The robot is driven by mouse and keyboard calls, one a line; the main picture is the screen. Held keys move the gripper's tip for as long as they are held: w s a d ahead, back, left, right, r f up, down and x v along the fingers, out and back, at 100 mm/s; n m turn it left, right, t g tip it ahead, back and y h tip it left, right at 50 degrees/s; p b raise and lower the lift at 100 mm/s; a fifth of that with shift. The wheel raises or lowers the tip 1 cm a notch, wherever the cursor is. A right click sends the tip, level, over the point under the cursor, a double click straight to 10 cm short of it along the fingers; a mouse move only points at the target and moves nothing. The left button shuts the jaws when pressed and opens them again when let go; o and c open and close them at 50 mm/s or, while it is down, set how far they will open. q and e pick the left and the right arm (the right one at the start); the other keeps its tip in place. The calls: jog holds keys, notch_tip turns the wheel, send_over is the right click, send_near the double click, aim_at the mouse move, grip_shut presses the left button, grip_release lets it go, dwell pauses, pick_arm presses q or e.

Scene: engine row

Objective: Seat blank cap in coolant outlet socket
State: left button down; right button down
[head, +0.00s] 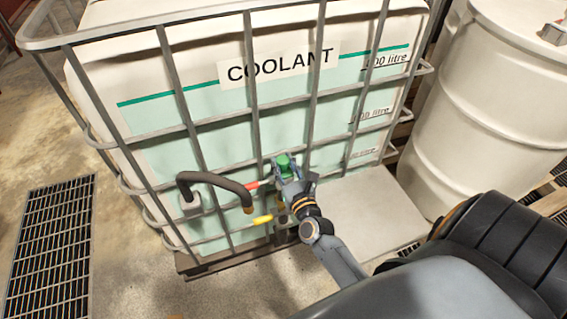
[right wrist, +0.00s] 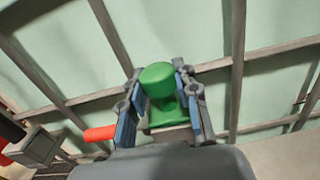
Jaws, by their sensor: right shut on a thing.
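The blank cap (head: 283,161) is green, with a round knob on a wider base. It also shows in the right wrist view (right wrist: 158,78), between two blue-grey fingers. My right gripper (head: 287,172) is shut on it, in front of the lower part of the coolant tank's cage. A pale, squared part (right wrist: 172,135) shows just under the cap's base in the right wrist view. I cannot tell whether this is the outlet socket or whether the cap touches it. My gripper and arm hide most of the area below the cap. My left gripper is not in view.
The coolant tank (head: 150,85) stands in a grey bar cage. A black hose (head: 217,179), a red handle (right wrist: 100,133) and a yellow handle (head: 263,219) are close left of my gripper. A white drum (head: 470,110) stands right. Floor grating (head: 50,245) lies left.

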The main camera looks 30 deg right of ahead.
jog(key=c, duration=0.9)
grip_release()
jog(key=shift+f, duration=0.1)
jog(key=v, duration=1.2)
